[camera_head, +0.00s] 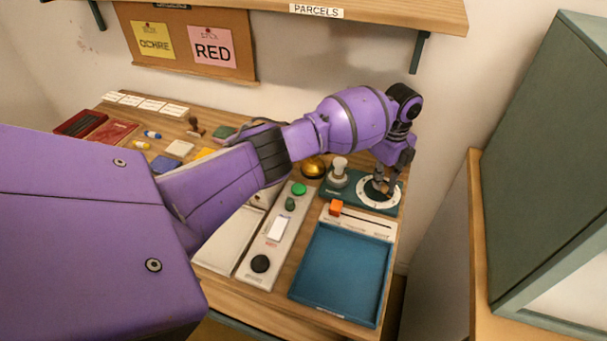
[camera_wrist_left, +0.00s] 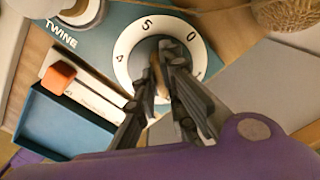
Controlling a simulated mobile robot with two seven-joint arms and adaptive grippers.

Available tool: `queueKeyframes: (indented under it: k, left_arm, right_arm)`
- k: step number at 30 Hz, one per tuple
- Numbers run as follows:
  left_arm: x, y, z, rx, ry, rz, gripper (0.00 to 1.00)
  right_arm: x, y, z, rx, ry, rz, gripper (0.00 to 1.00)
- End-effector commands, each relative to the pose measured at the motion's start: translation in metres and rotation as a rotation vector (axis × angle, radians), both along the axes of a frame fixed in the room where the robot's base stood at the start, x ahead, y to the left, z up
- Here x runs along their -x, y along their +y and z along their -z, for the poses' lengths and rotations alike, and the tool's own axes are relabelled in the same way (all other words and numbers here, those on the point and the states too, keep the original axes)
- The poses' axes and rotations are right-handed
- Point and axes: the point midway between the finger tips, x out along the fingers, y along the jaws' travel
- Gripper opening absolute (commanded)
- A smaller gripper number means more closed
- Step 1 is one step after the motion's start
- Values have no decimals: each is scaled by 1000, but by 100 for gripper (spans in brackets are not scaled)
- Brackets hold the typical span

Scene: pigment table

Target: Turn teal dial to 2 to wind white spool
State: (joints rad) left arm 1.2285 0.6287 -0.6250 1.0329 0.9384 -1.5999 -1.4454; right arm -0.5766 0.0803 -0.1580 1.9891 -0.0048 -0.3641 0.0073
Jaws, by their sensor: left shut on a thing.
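The dial (camera_head: 366,198) is a white numbered ring on a teal panel at the right end of the table. In the left wrist view its ring (camera_wrist_left: 128,48) shows 4, 5, 0 and part of a 1. My left gripper (camera_head: 382,187) is above the dial, shut on its middle knob (camera_wrist_left: 157,72). The fingers hide most of the knob and the lower right of the ring, so its setting cannot be read. The white spool (camera_head: 337,177) stands upright on the same panel, left of the dial. My right gripper is not in view.
An orange slider knob (camera_head: 336,207) and a blue tray (camera_head: 340,272) lie in front of the panel. A control strip with a green button (camera_head: 299,188) is to the left. A ball of twine (camera_wrist_left: 287,12) shows in the wrist view. A green cabinet (camera_head: 545,160) stands at right.

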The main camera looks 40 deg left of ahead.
Motion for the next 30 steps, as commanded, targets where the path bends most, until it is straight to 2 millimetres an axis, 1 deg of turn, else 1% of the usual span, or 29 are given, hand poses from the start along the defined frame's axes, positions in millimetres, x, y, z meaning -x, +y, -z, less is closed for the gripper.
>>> queueKeyframes:
  k: [1,6,7,11,19,22,26,30]
  left_arm:
    - [-2,-1,-3,2,-3,2,0]
    - [-2,-1,-3,2,-4,1,0]
    - [-2,-1,-3,2,-4,1,11]
    - [-2,-1,-3,1,-4,0,28]
    - [-1,-1,-2,1,-3,0,28]
    - [-2,-1,-6,1,-4,-1,28]
    - [-2,-1,-24,1,-6,1,28]
    - [-2,-1,-49,2,-7,0,28]
  right_arm:
    - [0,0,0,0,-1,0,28]
    - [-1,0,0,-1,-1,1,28]
    - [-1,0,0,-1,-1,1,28]
    - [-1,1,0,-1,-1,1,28]
    - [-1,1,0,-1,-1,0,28]
    - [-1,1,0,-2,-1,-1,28]
    - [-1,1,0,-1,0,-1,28]
    - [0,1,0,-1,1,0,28]
